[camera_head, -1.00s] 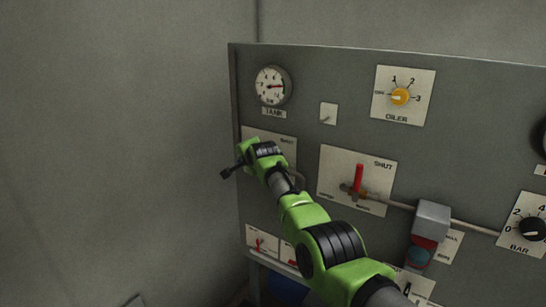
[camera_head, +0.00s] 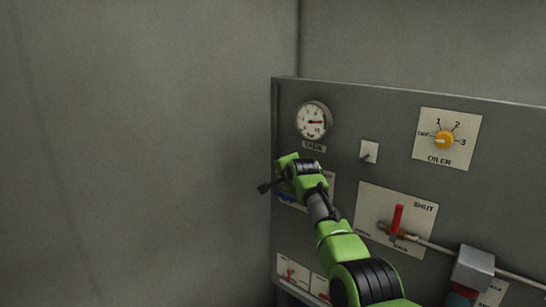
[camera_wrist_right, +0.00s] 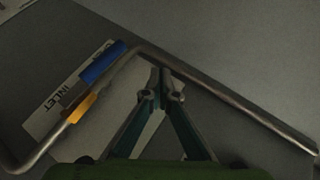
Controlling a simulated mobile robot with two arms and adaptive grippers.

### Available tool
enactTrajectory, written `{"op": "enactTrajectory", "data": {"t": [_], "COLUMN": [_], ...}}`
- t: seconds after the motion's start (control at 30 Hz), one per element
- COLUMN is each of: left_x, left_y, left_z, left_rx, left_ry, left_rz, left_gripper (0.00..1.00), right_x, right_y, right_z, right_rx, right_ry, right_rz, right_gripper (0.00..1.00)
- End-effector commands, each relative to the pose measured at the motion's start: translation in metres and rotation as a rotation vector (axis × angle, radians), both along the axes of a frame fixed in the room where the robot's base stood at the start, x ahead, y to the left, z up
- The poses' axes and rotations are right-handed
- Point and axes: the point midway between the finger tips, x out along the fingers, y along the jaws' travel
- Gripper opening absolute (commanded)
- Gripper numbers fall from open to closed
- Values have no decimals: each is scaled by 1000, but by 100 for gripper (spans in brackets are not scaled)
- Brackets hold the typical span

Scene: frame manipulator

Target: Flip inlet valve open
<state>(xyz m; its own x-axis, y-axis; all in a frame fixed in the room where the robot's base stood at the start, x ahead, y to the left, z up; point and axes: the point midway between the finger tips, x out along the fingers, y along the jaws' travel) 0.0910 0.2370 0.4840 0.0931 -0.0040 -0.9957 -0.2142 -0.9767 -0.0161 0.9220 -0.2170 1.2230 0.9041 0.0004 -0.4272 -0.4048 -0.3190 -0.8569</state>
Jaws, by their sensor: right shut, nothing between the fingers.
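The inlet valve shows in the right wrist view, with a blue handle (camera_wrist_right: 103,62) and a yellow-brass body (camera_wrist_right: 82,107) over a pale plate marked INLET (camera_wrist_right: 45,118). The handle lies roughly along the short pipe run there. In the head view the blue handle (camera_head: 290,199) shows in part below my right wrist, which covers much of the plate. My right gripper (camera_wrist_right: 164,84) is shut and empty, its tips close to the pipe bend, to the right of the handle. I cannot tell whether they touch the pipe. My left gripper is out of view.
A bent grey pipe (camera_wrist_right: 235,98) runs beside the valve. The panel also bears a TANK gauge (camera_head: 314,121), a small switch (camera_head: 369,152), a yellow OILER knob (camera_head: 444,140) and a red-handled valve (camera_head: 398,218) near SHUT. A bare wall (camera_head: 140,150) is at left.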

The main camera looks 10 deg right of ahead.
Motion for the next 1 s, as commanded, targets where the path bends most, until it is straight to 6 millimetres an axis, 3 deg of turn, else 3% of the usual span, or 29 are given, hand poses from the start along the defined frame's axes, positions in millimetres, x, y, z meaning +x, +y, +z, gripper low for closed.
{"op": "enactTrajectory", "data": {"t": [0.5,0.9,1.0], "left_x": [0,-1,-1], "left_y": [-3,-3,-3], "left_z": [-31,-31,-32], "left_rx": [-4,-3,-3], "left_ry": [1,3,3], "left_rz": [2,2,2], "left_gripper": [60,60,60], "right_x": [-30,-32,-32], "right_y": [33,34,34], "right_z": [62,67,57], "right_rx": [2,2,-7], "right_ry": [0,2,10], "right_rz": [-1,-1,2], "right_gripper": [0,0,0]}}
